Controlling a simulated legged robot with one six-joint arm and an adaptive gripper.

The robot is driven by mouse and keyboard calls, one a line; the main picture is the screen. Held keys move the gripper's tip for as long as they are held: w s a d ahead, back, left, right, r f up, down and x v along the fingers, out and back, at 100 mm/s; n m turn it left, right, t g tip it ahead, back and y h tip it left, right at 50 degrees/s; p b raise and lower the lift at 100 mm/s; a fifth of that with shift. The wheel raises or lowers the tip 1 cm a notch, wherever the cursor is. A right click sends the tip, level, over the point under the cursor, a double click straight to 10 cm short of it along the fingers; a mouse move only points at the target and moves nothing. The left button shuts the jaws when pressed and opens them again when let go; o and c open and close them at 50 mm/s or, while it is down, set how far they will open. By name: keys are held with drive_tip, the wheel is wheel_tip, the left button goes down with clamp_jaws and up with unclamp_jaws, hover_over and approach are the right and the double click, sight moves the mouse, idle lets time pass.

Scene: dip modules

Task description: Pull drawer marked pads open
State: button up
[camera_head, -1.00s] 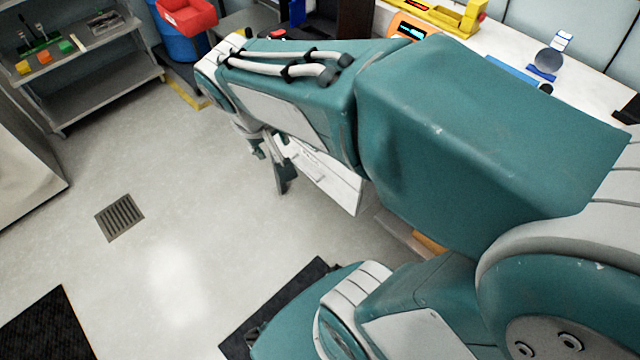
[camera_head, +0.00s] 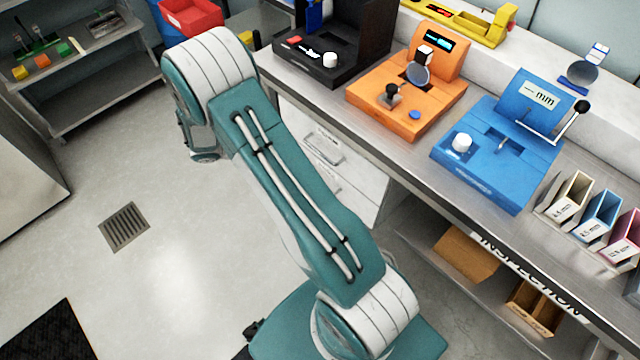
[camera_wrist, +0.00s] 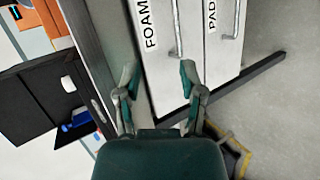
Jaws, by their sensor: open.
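The drawer marked "PAD", its last letter cut off or hidden, has a white front (camera_wrist: 222,55) and a metal bar handle (camera_wrist: 237,20) at the upper right of the wrist view. Beside it is the drawer marked "FOAM" (camera_wrist: 160,75), with its own handle (camera_wrist: 178,35). Both fronts look flush and shut. In the head view the white drawers (camera_head: 345,200) sit under the bench, partly hidden by my arm. My gripper (camera_wrist: 160,75) is open and empty, its fingers over the FOAM front in the picture, apart from both handles. In the head view it is mostly hidden behind my wrist.
The steel bench (camera_head: 400,180) carries a black device (camera_head: 325,45), an orange device (camera_head: 410,95) and a blue device (camera_head: 500,145). A shelf (camera_head: 90,85) stands at the left.

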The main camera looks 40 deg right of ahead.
drive_tip(key=s+d+f+n+t+h, duration=0.1)
drive_tip(key=s+f+n+t+h, duration=0.1)
drive_tip(key=f, duration=1.1)
drive_tip(key=s+d+f+n+t+h, duration=0.1)
drive_tip(key=d+f+t+h, duration=0.1)
drive_tip(key=f, duration=1.1)
drive_tip(key=x, duration=1)
drive_tip(key=shift+d+f, duration=0.2)
clamp_jaws()
drive_tip(key=shift+a, duration=0.1)
